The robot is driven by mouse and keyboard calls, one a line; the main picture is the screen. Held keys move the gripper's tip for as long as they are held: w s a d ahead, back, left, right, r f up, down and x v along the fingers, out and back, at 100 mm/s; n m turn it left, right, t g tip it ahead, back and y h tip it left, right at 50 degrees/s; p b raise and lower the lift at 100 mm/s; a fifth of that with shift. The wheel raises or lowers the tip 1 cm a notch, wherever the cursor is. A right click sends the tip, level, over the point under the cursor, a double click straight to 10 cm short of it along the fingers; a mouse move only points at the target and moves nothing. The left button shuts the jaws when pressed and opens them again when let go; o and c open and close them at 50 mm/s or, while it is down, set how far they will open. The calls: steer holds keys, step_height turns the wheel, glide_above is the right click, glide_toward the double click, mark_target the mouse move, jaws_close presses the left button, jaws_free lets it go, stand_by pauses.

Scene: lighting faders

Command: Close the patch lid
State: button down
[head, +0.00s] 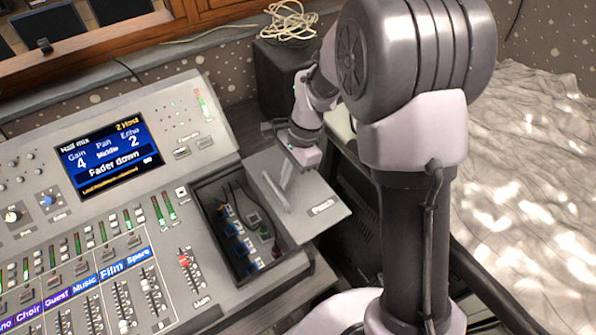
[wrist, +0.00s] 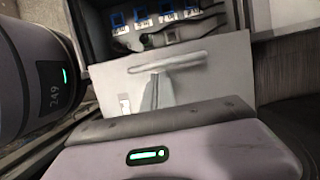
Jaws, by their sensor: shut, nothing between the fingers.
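The patch lid (head: 322,222) is a flat light-grey panel marked "Patch". It stands open to the right of the patch compartment (head: 208,199), with a long grey bar handle (head: 268,190) on its face. The lid (wrist: 215,90) and the bar (wrist: 185,61) also show in the wrist view. My gripper (head: 285,187) is shut and empty, its fingers over the lid's face close to the bar. In the wrist view its fingertips (wrist: 157,74) appear just beside the bar; I cannot tell whether they touch it.
The open compartment holds blue-labelled sockets (head: 232,231) and dark cables. The mixing desk's screen (head: 108,157) and faders (head: 150,285) lie to the left. A black box with a coiled cable (head: 288,22) stands behind. A pale cloth-covered surface (head: 540,170) is at right.

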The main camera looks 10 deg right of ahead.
steer(key=shift+a, duration=0.2)
steer(key=s+a, duration=0.3)
steer(key=a, duration=0.4)
steer(key=s+a, duration=0.3)
steer(key=a, duration=0.4)
steer(key=shift+s+a, duration=0.15)
steer(key=shift+a, duration=0.15)
